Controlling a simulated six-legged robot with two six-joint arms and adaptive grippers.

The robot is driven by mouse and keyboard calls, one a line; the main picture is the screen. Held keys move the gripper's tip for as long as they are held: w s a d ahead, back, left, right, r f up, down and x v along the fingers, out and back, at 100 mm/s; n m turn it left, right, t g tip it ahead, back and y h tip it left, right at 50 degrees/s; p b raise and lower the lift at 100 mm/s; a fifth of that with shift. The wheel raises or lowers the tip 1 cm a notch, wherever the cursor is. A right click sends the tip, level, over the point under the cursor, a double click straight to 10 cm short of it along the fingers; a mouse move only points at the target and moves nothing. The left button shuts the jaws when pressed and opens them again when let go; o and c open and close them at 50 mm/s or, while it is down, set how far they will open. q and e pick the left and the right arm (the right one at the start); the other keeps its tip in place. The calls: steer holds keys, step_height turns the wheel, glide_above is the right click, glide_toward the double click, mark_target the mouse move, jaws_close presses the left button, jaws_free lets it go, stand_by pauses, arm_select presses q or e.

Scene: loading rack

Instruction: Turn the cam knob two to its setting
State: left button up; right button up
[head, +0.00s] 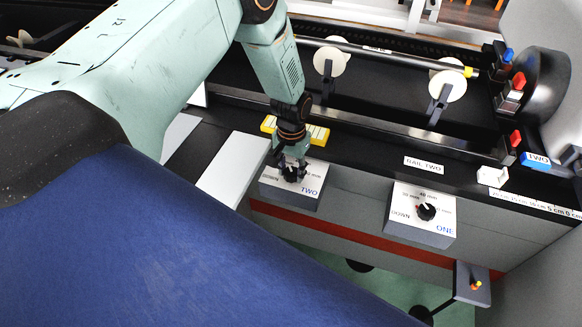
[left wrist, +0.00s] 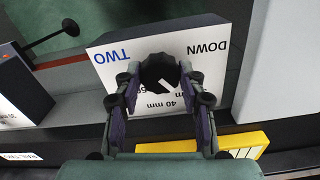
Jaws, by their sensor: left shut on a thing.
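Cam knob two (left wrist: 158,70) is a round black knob with a white pointer mark, on a white-topped box (left wrist: 112,72) lettered TWO. DOWN and 40 mm can be read around it in the left wrist view; another label is partly hidden by a finger. The pointer slants down and right in that view; its exact setting I cannot tell. My left gripper (left wrist: 158,80) has its fingers on either side of the knob and is shut on it. In the head view the left gripper (head: 291,167) reaches down onto the box and hides most of the knob. My right gripper is not in view.
A similar box lettered ONE (head: 410,229) with its own black knob (head: 426,211) stands to the right. A yellow-edged part (head: 318,133) lies just behind box two. A rail with white discs (head: 449,86) runs behind. A small lever box (head: 472,284) is at lower right.

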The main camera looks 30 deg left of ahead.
mark_target(292, 172)
arm_select(q)
steer(key=shift+w+r+n, duration=0.1)
steer(key=shift+w+n, duration=0.1)
steer(key=shift+n, duration=0.2)
steer(key=o, duration=1.1)
steer(key=shift+o, duration=0.2)
steer(key=shift+s, duration=0.15)
step_height(292, 172, up, 12)
